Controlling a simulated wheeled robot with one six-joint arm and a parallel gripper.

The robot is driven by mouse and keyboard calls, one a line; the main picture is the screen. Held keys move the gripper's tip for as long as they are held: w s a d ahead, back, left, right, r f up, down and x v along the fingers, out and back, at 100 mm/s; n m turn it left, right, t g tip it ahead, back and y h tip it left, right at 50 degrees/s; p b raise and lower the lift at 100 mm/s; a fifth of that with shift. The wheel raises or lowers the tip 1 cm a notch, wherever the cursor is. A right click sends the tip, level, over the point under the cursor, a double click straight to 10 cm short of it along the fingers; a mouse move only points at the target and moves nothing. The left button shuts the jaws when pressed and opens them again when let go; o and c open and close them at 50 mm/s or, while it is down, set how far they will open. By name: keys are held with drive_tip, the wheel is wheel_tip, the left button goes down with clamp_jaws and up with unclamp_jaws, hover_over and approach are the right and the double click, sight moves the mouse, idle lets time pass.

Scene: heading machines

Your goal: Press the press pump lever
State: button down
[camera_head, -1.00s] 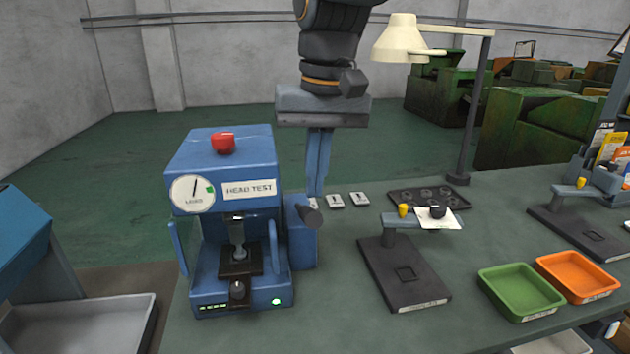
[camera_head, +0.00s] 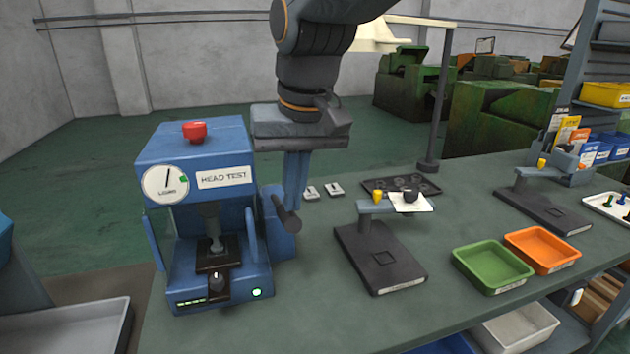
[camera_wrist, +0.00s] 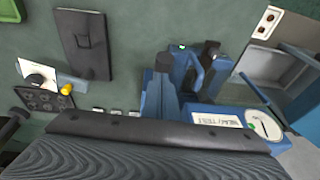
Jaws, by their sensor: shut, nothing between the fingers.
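The blue head test machine (camera_head: 232,150) stands at the left of the bench, with a red knob on top and a round gauge on its front. The press pump lever (camera_head: 283,211) is a dark bar on the blue box at the machine's right side, slanting down toward the front. My gripper (camera_head: 294,208) points down with its blue fingers together, right at the lever; I cannot tell whether they touch.
A black stand (camera_head: 380,262) holding a white card is right of the machine. A green tray (camera_head: 492,290) and an orange tray (camera_head: 542,268) lie further right. A lamp post (camera_head: 440,100) rises behind.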

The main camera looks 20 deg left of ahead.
wheel_tip(320, 180, down, 8)
drive_tip(key=s+d+b, duration=0.1)
drive_tip(key=s, duration=0.1)
drive_tip(key=shift+d, duration=0.4)
drive_tip(key=shift+s, duration=0.1)
drive_tip(key=s+d+p+v, duration=0.1)
drive_tip(key=p+v, duration=0.1)
drive_tip(key=v, duration=1.2)
drive_tip(key=shift+s+d+f, duration=0.15)
drive_tip(key=shift+d+f, duration=0.05)
drive_tip(key=shift+d, duration=0.05)
drive_tip(key=w+d+f+m+h, duration=0.1)
drive_tip(key=w+d+f+m, duration=0.2)
drive_tip(key=d+f, duration=0.7)
drive_tip(key=w+d+f+m+h, duration=0.15)
drive_tip(key=w+d+f, duration=0.25)
drive_tip(key=d+f, duration=0.7)
drive_tip(key=s+d+f+m+g, duration=0.1)
drive_tip(key=s+d+f, duration=0.3)
drive_tip(key=d, duration=0.6)
drive_tip(key=shift+d+m, duration=0.35)
drive_tip(key=shift+m, duration=0.4)
